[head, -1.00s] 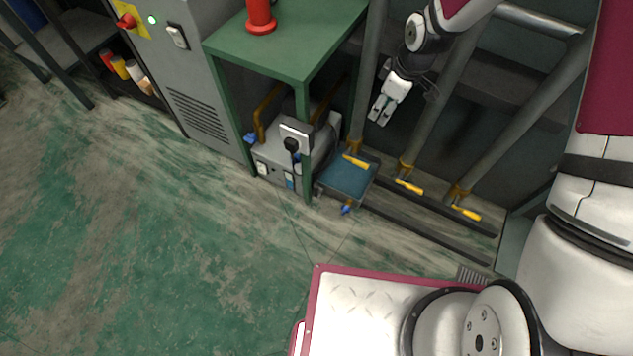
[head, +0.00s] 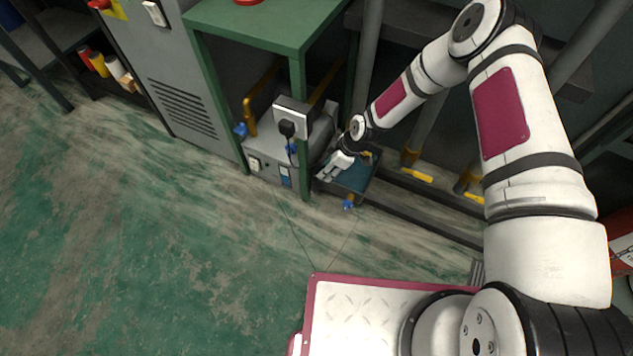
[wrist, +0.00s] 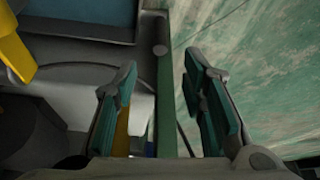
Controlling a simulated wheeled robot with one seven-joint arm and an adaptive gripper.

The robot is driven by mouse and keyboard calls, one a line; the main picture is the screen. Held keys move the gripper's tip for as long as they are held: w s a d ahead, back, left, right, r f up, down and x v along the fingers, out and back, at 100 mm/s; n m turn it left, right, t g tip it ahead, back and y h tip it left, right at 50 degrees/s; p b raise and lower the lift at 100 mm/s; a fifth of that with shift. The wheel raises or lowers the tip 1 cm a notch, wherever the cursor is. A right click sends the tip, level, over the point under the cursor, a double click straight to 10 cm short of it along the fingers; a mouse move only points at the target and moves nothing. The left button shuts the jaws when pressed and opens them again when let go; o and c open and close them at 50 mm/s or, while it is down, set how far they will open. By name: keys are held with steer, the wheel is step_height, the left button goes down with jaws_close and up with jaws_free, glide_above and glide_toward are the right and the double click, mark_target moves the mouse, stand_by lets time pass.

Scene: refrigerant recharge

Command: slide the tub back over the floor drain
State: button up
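The tub (head: 356,181) is a shallow dark tray with a blue inside, on the floor right of the green bench's front leg. A small blue-handled valve (head: 348,203) is at its front. My gripper (head: 327,173) is low by the tub's left end, close to the bench leg, and covers part of the tub. In the wrist view my gripper (wrist: 160,65) is open with its fingers apart; blue that looks like the tub's inside (wrist: 85,12) shows at upper left. I cannot tell if it touches the tub. The floor drain grate (head: 477,270) is partly hidden by my base.
The green bench (head: 262,25) has a grey machine (head: 265,150) with a plug and hoses below it. Its green leg (wrist: 166,105) appears between my fingers in the wrist view. Pipes with yellow-handled valves (head: 417,174) stand at right. The floor in front is clear.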

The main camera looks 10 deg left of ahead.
steer(key=b+x, duration=0.4)
steer(key=x, duration=0.6)
steer(key=shift+f, duration=0.1)
jaws_close()
